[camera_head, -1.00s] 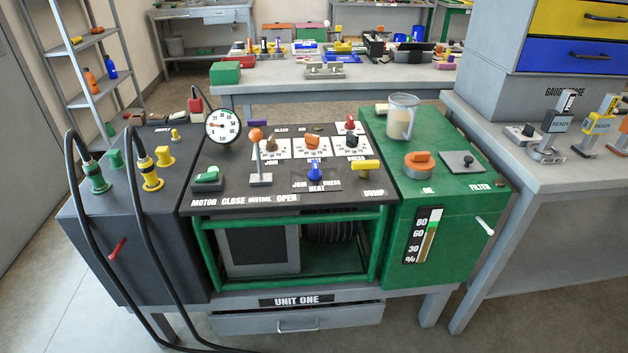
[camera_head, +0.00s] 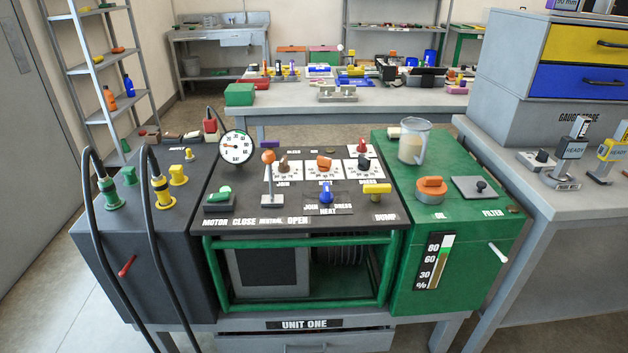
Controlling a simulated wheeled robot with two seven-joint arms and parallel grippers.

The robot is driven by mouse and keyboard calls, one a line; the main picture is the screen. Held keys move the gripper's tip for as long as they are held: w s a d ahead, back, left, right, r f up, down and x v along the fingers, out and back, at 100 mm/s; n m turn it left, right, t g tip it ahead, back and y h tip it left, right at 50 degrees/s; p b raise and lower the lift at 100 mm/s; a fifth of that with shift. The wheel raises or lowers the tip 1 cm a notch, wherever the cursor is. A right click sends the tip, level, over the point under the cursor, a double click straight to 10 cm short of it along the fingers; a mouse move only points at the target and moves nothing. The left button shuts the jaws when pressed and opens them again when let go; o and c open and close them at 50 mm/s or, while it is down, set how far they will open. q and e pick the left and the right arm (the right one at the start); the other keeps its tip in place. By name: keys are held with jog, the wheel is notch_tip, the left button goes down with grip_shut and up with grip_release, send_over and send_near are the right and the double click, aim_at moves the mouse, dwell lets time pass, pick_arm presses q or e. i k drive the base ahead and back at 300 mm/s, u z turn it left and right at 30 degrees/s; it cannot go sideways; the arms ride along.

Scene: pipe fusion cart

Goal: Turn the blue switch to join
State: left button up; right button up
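The blue switch (camera_head: 326,193) is a small knob at the front of the dark control panel (camera_head: 245,207). Neither of my grippers shows in the head view.
Left of the switch stand an orange-topped lever (camera_head: 270,180) and a green motor switch (camera_head: 218,196). A yellow dump handle (camera_head: 377,190) is at its right. Orange, brown and red dials sit behind. A gauge (camera_head: 237,146) and black hoses (camera_head: 153,230) stand left.

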aim_at(327, 196)
jog(key=u, duration=0.5)
jog(key=i, duration=0.7)
jog(key=z, duration=0.05)
